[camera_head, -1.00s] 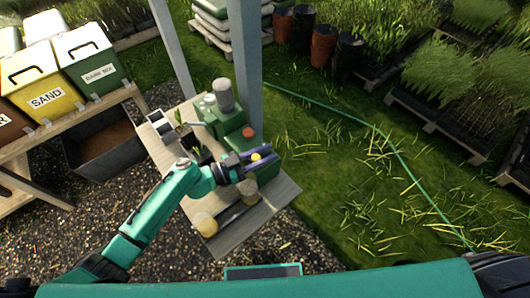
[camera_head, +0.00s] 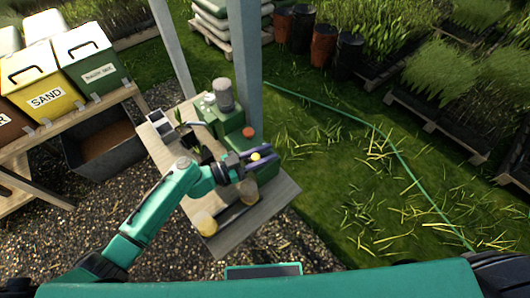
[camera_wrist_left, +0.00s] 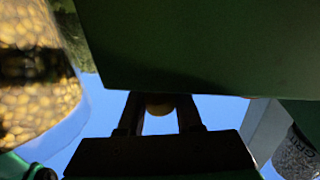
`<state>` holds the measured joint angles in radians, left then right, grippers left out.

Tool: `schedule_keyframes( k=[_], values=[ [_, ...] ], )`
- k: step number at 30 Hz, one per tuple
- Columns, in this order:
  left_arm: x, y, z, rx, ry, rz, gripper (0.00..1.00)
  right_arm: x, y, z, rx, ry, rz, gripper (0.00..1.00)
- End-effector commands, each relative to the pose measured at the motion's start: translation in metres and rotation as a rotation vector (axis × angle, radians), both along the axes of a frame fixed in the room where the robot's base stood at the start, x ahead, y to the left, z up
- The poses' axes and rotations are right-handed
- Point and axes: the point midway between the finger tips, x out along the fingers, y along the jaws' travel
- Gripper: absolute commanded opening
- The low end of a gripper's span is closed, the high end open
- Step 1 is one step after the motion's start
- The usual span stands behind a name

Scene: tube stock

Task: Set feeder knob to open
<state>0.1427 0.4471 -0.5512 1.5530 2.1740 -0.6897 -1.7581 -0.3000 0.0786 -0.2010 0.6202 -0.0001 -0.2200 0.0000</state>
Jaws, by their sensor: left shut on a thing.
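The green feeder (camera_head: 231,122) stands on the wooden table, with a grey cylinder on top and a red button (camera_head: 248,132) on it. A small yellow knob (camera_head: 256,157) shows between the fingers of my left gripper (camera_head: 264,155), at the feeder's near end. In the left wrist view the round knob (camera_wrist_left: 160,101) sits between the two dark fingers (camera_wrist_left: 160,108), below a dark green housing (camera_wrist_left: 205,45). My left gripper is shut on the knob. The knob's pointer and any marks are hidden. My right gripper is out of view.
Yellow-filled jars (camera_head: 205,223) stand on the table (camera_head: 235,235) near the arm, and one looms close in the left wrist view (camera_wrist_left: 32,80). Small plants and a white-celled tray (camera_head: 158,122) sit behind. A grey post (camera_head: 247,60) rises beside the feeder.

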Motion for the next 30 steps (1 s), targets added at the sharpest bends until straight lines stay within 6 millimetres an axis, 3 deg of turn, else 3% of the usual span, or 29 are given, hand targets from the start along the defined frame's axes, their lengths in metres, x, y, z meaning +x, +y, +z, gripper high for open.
schedule_keyframes(
  k=[16,24,30],
  values=[
    [0.001,-0.001,0.000,-0.001,-0.001,0.000,0.00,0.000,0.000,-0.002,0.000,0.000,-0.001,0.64],
    [0.025,-0.034,-0.005,-0.002,-0.003,-0.001,0.00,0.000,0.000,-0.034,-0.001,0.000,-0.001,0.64],
    [0.030,-0.040,0.001,-0.001,-0.002,0.004,0.00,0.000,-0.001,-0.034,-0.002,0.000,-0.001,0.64]
  ],
)
